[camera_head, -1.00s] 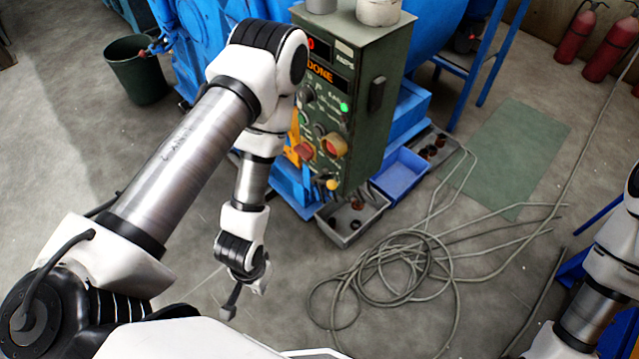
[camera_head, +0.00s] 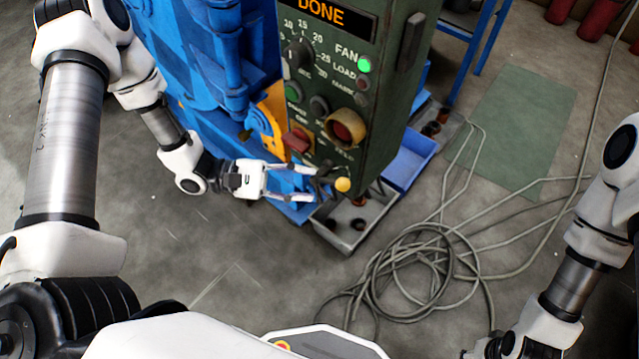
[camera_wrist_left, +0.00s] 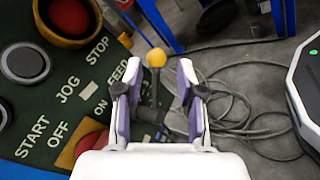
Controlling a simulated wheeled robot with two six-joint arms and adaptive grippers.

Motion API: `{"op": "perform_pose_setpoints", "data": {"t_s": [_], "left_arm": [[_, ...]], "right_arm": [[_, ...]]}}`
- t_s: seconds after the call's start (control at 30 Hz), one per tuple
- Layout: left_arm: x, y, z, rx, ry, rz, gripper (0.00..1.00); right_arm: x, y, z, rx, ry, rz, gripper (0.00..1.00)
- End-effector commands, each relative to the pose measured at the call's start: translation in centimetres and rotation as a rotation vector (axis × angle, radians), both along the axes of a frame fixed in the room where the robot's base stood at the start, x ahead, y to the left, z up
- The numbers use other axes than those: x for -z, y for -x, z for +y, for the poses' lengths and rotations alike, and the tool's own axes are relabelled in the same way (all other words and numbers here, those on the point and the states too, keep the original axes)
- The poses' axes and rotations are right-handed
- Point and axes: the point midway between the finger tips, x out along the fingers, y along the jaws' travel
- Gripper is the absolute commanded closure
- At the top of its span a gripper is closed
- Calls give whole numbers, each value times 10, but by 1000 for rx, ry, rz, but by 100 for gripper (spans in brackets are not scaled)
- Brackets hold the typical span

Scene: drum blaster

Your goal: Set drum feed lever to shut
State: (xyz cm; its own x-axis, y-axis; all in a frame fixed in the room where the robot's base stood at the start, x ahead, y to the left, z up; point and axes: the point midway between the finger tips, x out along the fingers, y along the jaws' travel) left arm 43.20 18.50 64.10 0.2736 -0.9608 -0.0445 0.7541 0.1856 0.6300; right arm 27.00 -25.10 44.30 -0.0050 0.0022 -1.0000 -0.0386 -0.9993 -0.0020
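The drum feed lever has a yellow ball knob (camera_head: 342,184) on a dark stem at the lower front of the green control panel (camera_head: 385,130). In the left wrist view the knob (camera_wrist_left: 156,58) and stem stand near the FEED lettering. My left gripper (camera_head: 312,182) reaches in from the left at the lever. In the left wrist view its two fingers (camera_wrist_left: 160,82) are spread, with the lever between them and a gap on the right side. Contact with the left finger cannot be told. My right arm shows at the right, its gripper cut off by the lower edge.
The panel carries a red button (camera_head: 297,138), a yellow-ringed red stop button (camera_head: 345,127), a green lamp (camera_head: 364,64) and a display reading DONE. Blue machinery (camera_head: 225,70) stands left. A grey tray (camera_head: 350,225), blue bin (camera_head: 408,160) and coiled cable (camera_head: 420,270) lie on the floor.

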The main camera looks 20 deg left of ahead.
Motion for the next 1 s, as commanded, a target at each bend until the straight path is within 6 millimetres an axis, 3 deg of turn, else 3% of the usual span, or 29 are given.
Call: {"op": "perform_pose_setpoints", "data": {"t_s": [0.03,0.13,0.33,0.7,1.0], "left_arm": [[35,-7,12,-27,10,-34,62],[44,-16,24,-75,26,-62,62],[41,-22,18,-79,28,-74,62],[41,-43,-40,-79,25,-73,62],[38,-46,-48,-82,26,-73,62]], "right_arm": [[43,0,0,1,0,1,60],[62,1,0,1,0,1,60],[67,0,0,1,0,0,60],[92,0,-1,1,0,0,60],[92,0,0,1,0,0,60]]}}
